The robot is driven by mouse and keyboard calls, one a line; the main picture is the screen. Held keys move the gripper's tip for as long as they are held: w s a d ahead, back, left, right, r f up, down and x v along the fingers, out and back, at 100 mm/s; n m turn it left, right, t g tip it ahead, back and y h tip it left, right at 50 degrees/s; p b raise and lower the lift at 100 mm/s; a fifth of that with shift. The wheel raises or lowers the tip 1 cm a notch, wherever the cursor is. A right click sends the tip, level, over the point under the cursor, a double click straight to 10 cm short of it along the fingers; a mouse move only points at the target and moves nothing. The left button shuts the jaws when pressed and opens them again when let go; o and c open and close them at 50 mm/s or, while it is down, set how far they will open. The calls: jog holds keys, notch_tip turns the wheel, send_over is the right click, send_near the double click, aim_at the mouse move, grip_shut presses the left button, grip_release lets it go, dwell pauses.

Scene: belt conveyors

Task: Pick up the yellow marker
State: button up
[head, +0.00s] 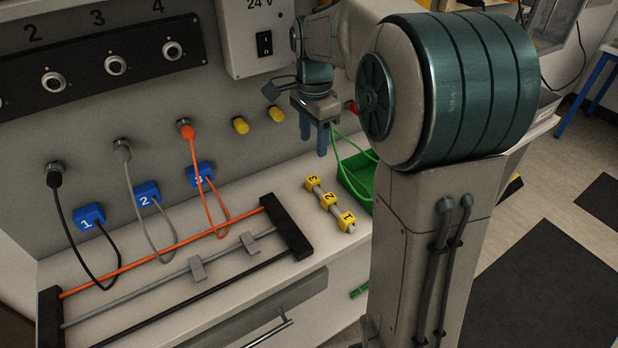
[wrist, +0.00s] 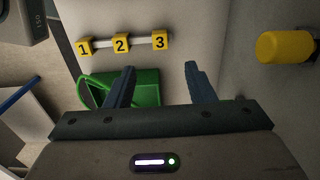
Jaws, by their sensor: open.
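Yellow cube markers numbered 1, 2 and 3 sit along a grey rod on the bench top. In the head view, marker 1 (head: 346,221) is nearest, marker 2 (head: 329,200) is in the middle and marker 3 (head: 313,183) is farthest. In the wrist view, marker 1 (wrist: 84,47), marker 2 (wrist: 121,42) and marker 3 (wrist: 160,40) run left to right, beyond the fingertips. My gripper (head: 312,141) points down above the bench, apart from the markers, with its fingers spread. In the wrist view my gripper (wrist: 160,70) has nothing between its fingers.
A green bin (head: 352,186) with a green cable stands right of the markers. Yellow wall knobs (head: 276,115) stick out behind. A cable rack with black end blocks (head: 287,226) lies to the left, with blue numbered tags (head: 146,195) on cables. A grey power box (head: 257,40) hangs above.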

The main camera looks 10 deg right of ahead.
send_over(313, 179)
jog(key=f, duration=0.3)
jog(key=d+f, duration=0.1)
jog(key=f, duration=0.1)
jog(key=shift+a+f, duration=0.25)
jog(key=shift+f, duration=1.25)
jog(key=shift+a+f, duration=0.2)
jog(key=shift+f, duration=1.3)
jog(key=shift+c, duration=0.3)
jog(key=c, duration=1)
